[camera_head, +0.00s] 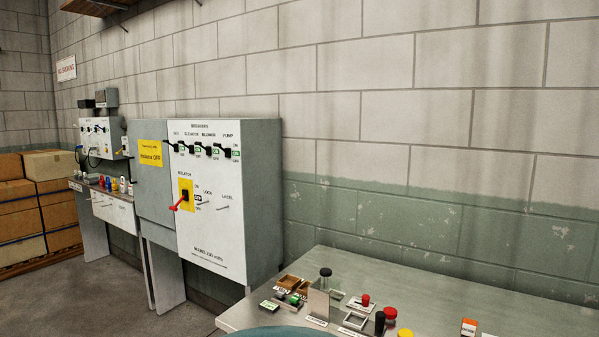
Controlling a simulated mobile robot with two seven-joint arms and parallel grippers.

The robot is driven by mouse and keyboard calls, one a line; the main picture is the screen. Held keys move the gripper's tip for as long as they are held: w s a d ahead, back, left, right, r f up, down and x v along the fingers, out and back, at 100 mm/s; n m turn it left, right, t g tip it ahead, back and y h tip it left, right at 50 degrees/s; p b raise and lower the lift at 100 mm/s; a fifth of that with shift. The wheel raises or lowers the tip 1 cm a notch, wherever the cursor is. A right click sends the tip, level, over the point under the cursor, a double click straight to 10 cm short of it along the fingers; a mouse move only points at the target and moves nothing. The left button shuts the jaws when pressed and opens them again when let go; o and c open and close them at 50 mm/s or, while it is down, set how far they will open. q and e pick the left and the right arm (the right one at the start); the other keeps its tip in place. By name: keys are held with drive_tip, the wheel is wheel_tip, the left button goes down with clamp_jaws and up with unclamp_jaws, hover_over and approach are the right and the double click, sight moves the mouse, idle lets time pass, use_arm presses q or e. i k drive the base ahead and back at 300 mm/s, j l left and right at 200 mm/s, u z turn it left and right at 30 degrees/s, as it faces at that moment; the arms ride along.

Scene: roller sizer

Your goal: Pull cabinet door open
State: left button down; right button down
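A grey electrical cabinet (262,190) stands against the wall left of centre. Its white front (215,244) carries a row of black breaker switches (200,149) at the top and a red-handled isolator (184,198) on a yellow plate, the handle pointing down and left. A grey panel (152,200) with a yellow sign (151,152) adjoins the white front on the left. I cannot tell if this panel is the cabinet's door swung open or a separate part. Neither of my grippers is in view.
A metal table (440,300) at the lower right holds small trays, jars and coloured knobs. Another control box (100,137) with a bench stands farther left. Stacked brown boxes (20,215) fill the far left. Floor (75,295) before the cabinet is clear.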

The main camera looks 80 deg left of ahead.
sight(149, 157)
drive_tip(key=u, duration=3.5)
drive_tip(key=i+u, duration=0.25)
drive_tip(key=i, duration=3.25)
